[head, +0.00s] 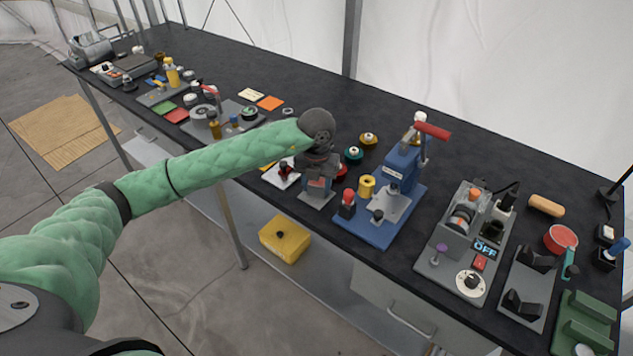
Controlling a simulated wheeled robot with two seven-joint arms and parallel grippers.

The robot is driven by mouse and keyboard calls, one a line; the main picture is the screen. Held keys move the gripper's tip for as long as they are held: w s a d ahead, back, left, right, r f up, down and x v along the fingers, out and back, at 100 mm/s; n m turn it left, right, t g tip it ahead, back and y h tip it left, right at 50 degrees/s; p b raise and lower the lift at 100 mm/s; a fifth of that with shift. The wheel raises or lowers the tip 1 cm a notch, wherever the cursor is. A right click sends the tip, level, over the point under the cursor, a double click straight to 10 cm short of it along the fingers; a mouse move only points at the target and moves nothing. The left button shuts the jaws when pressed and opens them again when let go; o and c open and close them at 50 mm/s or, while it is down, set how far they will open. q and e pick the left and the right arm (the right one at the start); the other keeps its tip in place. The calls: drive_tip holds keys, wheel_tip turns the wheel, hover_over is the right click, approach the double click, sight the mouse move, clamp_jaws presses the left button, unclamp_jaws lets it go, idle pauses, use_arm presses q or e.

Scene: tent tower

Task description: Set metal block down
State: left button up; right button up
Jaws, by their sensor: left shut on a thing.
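My left arm reaches across from the left, and my left gripper (319,172) points down over the front part of the black table, left of the blue press. It is shut on a small grey metal block, mostly hidden between the fingers. A grey plate (314,199) shows right below the gripper at the table's front edge. I cannot tell whether the block touches this plate or is just above it. My right gripper is not in view.
A grey machine (462,245) stands farther right. Bare table (310,92) lies behind.

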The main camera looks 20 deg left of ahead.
sight(316, 184)
use_arm(q)
drive_tip(key=shift+s, duration=0.1)
drive_tip(key=shift+f, duration=0.1)
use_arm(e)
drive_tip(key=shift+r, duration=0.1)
use_arm(q)
drive_tip(key=o, duration=1.1)
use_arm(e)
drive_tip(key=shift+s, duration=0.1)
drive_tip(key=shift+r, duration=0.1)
use_arm(q)
drive_tip(key=shift+r, duration=0.2)
drive_tip(key=shift+r+b, duration=0.25)
drive_tip(key=shift+b, duration=0.05)
drive_tip(key=shift+r+b, duration=2.05)
drive_tip(key=shift+r, duration=3.65)
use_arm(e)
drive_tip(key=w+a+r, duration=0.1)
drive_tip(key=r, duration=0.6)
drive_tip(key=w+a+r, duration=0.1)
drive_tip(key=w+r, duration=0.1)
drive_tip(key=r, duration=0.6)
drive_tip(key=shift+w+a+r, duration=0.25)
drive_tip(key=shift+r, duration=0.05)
